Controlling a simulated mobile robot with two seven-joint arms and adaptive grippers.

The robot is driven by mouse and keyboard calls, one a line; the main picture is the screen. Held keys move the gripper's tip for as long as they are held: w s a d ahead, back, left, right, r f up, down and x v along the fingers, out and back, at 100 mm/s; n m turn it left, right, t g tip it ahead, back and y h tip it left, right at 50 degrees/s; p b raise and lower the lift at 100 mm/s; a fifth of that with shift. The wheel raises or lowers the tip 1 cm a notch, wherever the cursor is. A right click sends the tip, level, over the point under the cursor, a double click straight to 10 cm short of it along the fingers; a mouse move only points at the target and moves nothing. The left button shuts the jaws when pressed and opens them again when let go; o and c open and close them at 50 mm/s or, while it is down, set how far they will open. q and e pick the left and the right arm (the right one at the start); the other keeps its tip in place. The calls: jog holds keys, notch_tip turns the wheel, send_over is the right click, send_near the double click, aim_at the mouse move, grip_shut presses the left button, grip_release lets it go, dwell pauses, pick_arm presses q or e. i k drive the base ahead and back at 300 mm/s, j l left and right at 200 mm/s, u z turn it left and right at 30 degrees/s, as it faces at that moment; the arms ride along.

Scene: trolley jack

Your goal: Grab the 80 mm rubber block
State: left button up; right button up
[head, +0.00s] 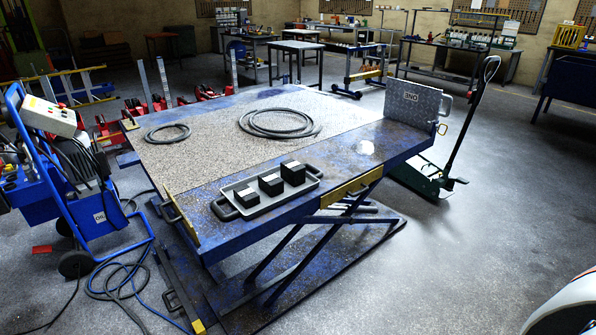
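Three black rubber blocks stand side by side in a shallow grey tray on the near edge of a blue lift table. They differ in size: the left block (248,198) looks lowest, the middle block (270,184) is taller, and the right block (293,173) is tallest. Each has a pale mark on it, too small to read, so I cannot tell from a label which is 80 mm. The tray (259,211) has a dark handle at each end. Neither of my grippers is in view.
The lift table (345,158) has a speckled top with coiled hoses (277,123) on it. A blue hose cart (97,215) stands left, with loose hoses on the floor. A green pallet jack (425,173) stands right.

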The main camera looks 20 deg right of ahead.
aim_at(293, 173)
jog(key=i+l, duration=0.1)
jog(key=l, duration=0.3)
jog(key=i+l, duration=0.1)
jog(key=l, duration=0.3)
jog(key=i+l, duration=0.15)
jog(key=l, duration=0.3)
jog(key=i+l, duration=0.1)
jog(key=l, duration=0.3)
jog(key=i+l, duration=0.1)
jog(key=l, duration=0.3)
jog(key=i+l, duration=0.1)
jog(key=l, duration=0.3)
jog(key=i+l, duration=0.15)
jog(key=l, duration=0.25)
